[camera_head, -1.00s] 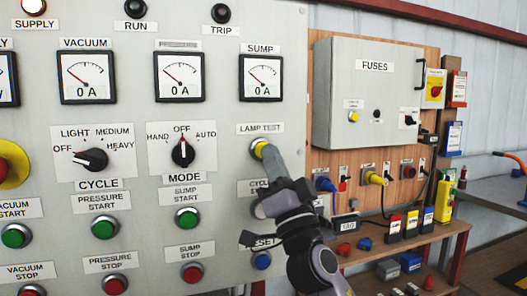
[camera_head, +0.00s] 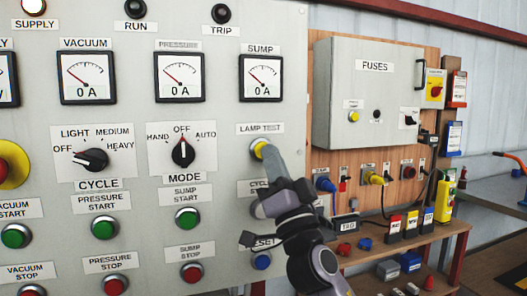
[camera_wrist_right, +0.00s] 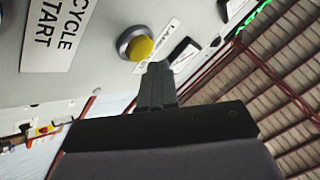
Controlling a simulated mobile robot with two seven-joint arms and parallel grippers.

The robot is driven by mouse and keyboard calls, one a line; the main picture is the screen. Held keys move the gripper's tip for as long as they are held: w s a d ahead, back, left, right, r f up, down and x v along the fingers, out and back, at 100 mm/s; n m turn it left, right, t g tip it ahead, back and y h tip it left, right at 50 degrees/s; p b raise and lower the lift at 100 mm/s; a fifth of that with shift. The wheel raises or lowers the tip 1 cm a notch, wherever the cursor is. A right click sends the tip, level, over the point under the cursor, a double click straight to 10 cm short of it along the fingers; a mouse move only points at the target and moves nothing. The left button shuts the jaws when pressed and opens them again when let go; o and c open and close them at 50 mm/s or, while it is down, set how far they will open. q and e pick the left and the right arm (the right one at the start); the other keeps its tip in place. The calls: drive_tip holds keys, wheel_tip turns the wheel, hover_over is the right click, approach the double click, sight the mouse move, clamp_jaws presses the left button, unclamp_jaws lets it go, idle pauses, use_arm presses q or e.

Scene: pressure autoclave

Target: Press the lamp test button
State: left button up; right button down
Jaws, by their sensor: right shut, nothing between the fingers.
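The yellow lamp test button (camera_head: 257,147) sits on the grey panel under the LAMP TEST label (camera_head: 261,129). My right gripper (camera_head: 264,153) is shut and empty, with its tip at the button, covering part of its lower right side. In the right wrist view the yellow button (camera_wrist_right: 140,47) shows in its metal ring just beyond the closed fingertips (camera_wrist_right: 157,66). I cannot tell whether the tip touches the button or whether it is pushed in. The SUPPLY lamp (camera_head: 33,7) is lit; the RUN lamp (camera_head: 136,8) and TRIP lamp (camera_head: 221,13) are dark. My left gripper is not in view.
The mode knob (camera_head: 183,152) and green sump start button (camera_head: 187,218) are left of my right arm. The blue reset button (camera_head: 261,261) is close beside it. A fuse box (camera_head: 365,95) and a shelf (camera_head: 400,246) with small parts are to the right.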

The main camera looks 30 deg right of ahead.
drive_tip(key=shift+w, duration=0.1)
idle(0.4)
drive_tip(key=shift+w+d+b, duration=0.1)
drive_tip(key=shift+w+b, duration=0.2)
drive_tip(key=shift+w+d+b, duration=0.15)
drive_tip(key=shift+w+b, duration=0.15)
drive_tip(key=shift+w, duration=0.15)
idle(0.7)
drive_tip(key=shift+s, duration=0.15)
drive_tip(key=shift+s+a, duration=0.25)
drive_tip(key=shift+s, duration=0.45)
drive_tip(key=shift+s, duration=0.1)
drive_tip(key=s, duration=0.2)
drive_tip(key=s+a+p, duration=0.1)
drive_tip(key=s, duration=0.1)
drive_tip(key=shift+s+a, duration=0.1)
drive_tip(key=shift+s, duration=0.25)
